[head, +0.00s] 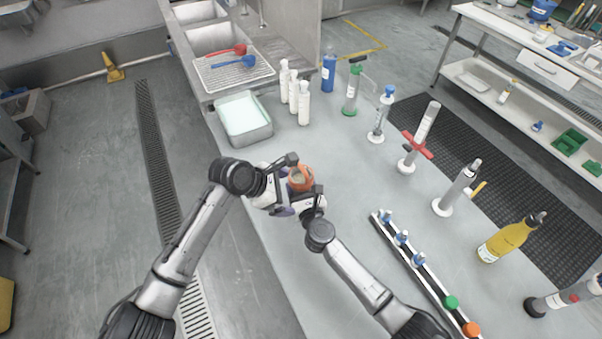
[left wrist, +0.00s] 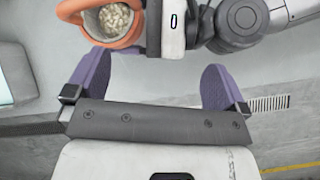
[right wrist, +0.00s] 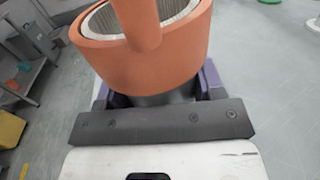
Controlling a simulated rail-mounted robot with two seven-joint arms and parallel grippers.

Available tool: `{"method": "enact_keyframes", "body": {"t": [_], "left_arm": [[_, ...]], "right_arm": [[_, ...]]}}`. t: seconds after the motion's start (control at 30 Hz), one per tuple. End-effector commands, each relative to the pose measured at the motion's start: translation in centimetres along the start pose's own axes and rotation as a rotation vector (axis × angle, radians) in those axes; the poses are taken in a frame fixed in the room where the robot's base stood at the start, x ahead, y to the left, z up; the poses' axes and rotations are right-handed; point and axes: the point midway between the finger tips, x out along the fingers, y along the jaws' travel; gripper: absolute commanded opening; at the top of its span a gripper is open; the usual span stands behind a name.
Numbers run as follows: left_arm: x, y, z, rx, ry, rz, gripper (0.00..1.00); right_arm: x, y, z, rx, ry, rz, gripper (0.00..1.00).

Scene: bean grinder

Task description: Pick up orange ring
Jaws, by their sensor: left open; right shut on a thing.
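An orange ring-like collar (head: 300,180) is held in the air over the front left table edge. It surrounds a pale cup of light beans (left wrist: 115,19), with an orange bar in front in the right wrist view (right wrist: 145,65). My right gripper (right wrist: 160,92) is shut just below it, on what looks like the cup's dark base; the contact is partly hidden. My left gripper (left wrist: 157,75) is open and empty, close beside the cup and right gripper. A second orange round piece (head: 472,329) sits at the near end of the rail; I cannot tell whether it is a ring.
The rail (head: 420,272) also holds blue pieces and a green one (head: 451,302). A yellow bottle (head: 507,240) and several tools stand on the right of the table. A tray (head: 244,117) and white bottles (head: 304,106) stand behind. The table's near left part is clear.

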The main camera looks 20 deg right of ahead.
Motion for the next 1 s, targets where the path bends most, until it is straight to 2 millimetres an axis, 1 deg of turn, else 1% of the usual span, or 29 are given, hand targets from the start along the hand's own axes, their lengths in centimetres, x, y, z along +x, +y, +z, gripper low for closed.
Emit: {"method": "enact_keyframes", "body": {"t": [0.03,0.2,0.3,0.4,0.47,0.53,0.7,0.8,0.9,1.0], "left_arm": [[-0.8,1.3,0.5,-0.051,0.009,0.007,1.0],[-2.9,4.1,1.6,-0.221,0.023,0.02,1.0],[-3.7,5.1,1.9,-0.287,0.026,0.029,1.0],[-4.1,5.8,2.2,-0.329,0.028,0.034,1.0],[-3.9,6.0,2.3,-0.344,0.029,0.035,1.0],[-3.1,6.2,2.3,-0.354,0.03,0.036,1.0],[-0.4,6.3,2.2,-0.359,0.03,0.037,1.0],[0.8,6.3,2.2,-0.359,0.029,0.036,1.0],[1.6,6.3,2.2,-0.357,0.03,0.037,1.0],[2.0,6.3,2.1,-0.356,0.029,0.038,1.0]], "right_arm": [[0.0,0.0,0.0,0.0,0.0,0.0,0.3],[0.0,0.0,0.0,0.0,0.0,0.0,0.3],[0.0,0.0,0.0,0.0,0.0,0.0,0.3],[0.0,0.0,0.0,0.0,0.0,0.0,0.3],[0.0,0.0,0.0,0.0,0.0,0.0,0.3],[0.0,0.0,0.0,0.0,0.0,0.0,0.3],[0.0,0.0,0.0,0.0,0.0,0.0,0.3],[0.0,0.0,0.0,0.0,0.0,0.0,0.3],[0.0,0.0,0.0,0.0,0.0,0.0,0.3],[0.0,0.0,0.0,0.0,0.0,0.0,0.3]]}}
